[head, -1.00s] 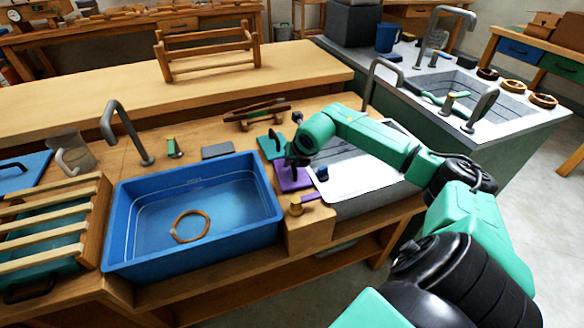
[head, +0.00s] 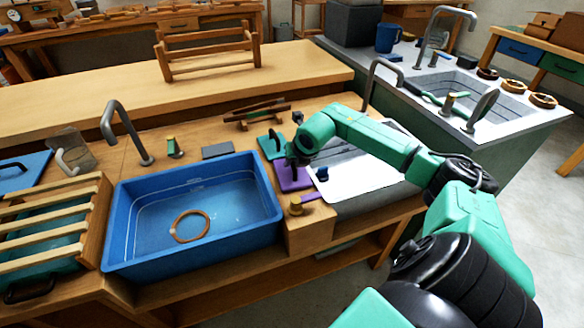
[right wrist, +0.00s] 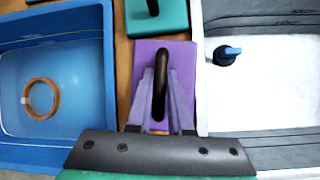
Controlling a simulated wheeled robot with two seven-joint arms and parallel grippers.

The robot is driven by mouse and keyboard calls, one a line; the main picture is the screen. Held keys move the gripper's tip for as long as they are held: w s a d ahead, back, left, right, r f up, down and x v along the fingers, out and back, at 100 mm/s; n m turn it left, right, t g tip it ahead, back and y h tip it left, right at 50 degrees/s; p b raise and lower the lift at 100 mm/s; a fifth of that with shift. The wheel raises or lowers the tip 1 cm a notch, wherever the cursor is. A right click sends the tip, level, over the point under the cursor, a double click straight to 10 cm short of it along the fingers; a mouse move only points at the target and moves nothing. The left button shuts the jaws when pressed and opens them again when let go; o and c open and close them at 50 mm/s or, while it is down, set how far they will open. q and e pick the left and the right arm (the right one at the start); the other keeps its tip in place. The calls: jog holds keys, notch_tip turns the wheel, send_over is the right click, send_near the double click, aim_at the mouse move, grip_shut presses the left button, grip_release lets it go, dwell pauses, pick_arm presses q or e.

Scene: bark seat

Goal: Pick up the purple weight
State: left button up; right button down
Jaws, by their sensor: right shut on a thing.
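The purple weight (head: 292,178) is a flat purple block lying on the workbench between the blue basin and the white tray. In the right wrist view the purple weight (right wrist: 182,60) shows a dark upright handle on top. My right gripper (right wrist: 161,78) reaches over it with its two fingers on either side of the handle, shut on it. In the head view my right gripper (head: 294,160) is above the weight and partly hides it. The weight appears to rest on the bench. My left gripper is not in view.
A blue basin (head: 118,232) holding a tan ring (head: 190,226) stands close on the left. A teal weight (head: 270,147) lies just behind. The white tray (head: 362,178) is close on the right.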

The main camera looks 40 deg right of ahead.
dwell(0.6)
notch_tip(320, 180, up, 20)
jog(key=p, duration=0.1)
dwell(0.9)
